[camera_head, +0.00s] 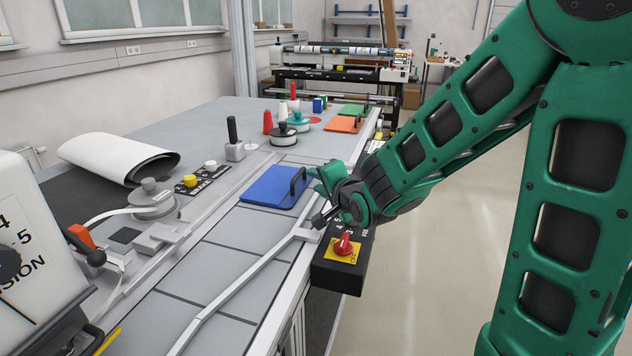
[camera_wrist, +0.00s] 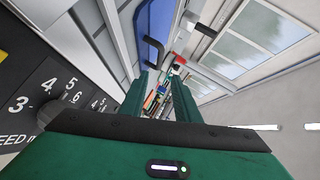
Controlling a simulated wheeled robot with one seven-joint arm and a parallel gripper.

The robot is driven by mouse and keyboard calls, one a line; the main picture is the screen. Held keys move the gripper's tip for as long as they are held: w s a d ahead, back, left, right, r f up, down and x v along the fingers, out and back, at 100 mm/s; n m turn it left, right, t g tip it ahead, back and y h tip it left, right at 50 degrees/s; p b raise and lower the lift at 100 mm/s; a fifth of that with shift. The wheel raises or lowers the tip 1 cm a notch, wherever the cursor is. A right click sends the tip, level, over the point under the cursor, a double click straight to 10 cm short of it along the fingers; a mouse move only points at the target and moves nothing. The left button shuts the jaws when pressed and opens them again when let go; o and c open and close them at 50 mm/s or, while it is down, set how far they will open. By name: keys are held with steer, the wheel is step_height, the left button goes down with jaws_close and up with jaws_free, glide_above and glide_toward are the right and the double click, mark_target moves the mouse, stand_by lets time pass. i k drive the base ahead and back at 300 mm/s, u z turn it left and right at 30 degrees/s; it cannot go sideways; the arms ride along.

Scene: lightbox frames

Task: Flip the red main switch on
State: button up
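The red main switch (camera_head: 344,245) is a rotary knob on a yellow plate. It sits on top of a black control box (camera_head: 338,278) fixed at the table's front edge. I cannot tell its on or off position from the markings. My gripper (camera_head: 322,180) is above and beyond the switch, over the far part of the box, apart from the knob. In the wrist view its two green fingers (camera_wrist: 160,88) stand apart with nothing between them. That view shows a numbered speed dial (camera_wrist: 50,105) on the black panel at left, and the red switch is not visible there.
A long pale rail (camera_head: 245,282) runs along the table, ending near the box. A blue board with a black handle (camera_head: 272,190) lies just left of my gripper. A white dial scale (camera_head: 25,240) stands at the near left. The floor at right (camera_head: 440,270) is clear.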

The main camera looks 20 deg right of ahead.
mark_target(342, 248)
steer(key=k, duration=1)
